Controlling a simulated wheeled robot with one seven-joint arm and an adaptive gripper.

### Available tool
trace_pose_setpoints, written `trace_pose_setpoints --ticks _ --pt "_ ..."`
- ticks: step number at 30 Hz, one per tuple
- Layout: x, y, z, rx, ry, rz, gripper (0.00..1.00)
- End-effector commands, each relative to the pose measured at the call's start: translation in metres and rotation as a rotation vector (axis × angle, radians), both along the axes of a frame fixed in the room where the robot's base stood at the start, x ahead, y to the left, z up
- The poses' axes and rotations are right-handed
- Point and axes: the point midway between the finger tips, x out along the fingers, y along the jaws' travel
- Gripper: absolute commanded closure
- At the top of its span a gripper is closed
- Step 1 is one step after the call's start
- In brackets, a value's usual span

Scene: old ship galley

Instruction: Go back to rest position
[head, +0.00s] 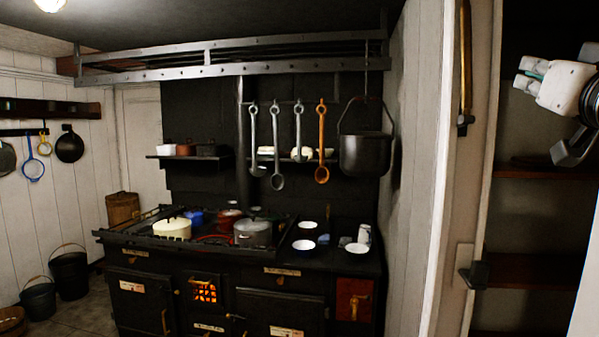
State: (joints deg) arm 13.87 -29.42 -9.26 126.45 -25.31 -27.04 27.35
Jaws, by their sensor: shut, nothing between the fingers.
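My gripper (527,74) is at the upper right of the head view, in front of the dark shelf recess. It is pale grey and white, points left and is shut with nothing in it. It is raised and apart from the stove and its pots. Part of my arm is cut off by the right edge of the picture.
A black stove (262,267) holds a cream pot (172,229), a grey pot (253,233) and white bowls. Ladles and a black cauldron (365,154) hang above. A door frame (445,170) stands between the stove and the shelf recess. Buckets stand at left.

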Motion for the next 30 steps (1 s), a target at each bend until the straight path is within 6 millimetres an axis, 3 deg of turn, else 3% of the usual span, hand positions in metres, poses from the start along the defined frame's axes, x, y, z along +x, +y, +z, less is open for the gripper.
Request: trace_pose_setpoints --ticks 4,8,12,15,18,22,25,30 --pt "-0.001 0.018 -0.080 0.063 0.285 -0.030 1.00" --pt "-0.018 0.044 -0.155 0.092 0.555 -0.021 1.00" --pt "-0.055 0.078 -0.234 0.096 0.857 0.030 1.00" --pt "-0.090 0.103 -0.280 0.082 1.056 0.084 1.00" --pt "-0.124 0.123 -0.313 0.066 1.215 0.138 1.00" --pt "-0.154 0.138 -0.336 0.047 1.345 0.190 1.00" --pt "-0.165 0.143 -0.344 0.041 1.391 0.208 1.00" --pt "-0.167 0.144 -0.346 0.040 1.400 0.212 1.00"
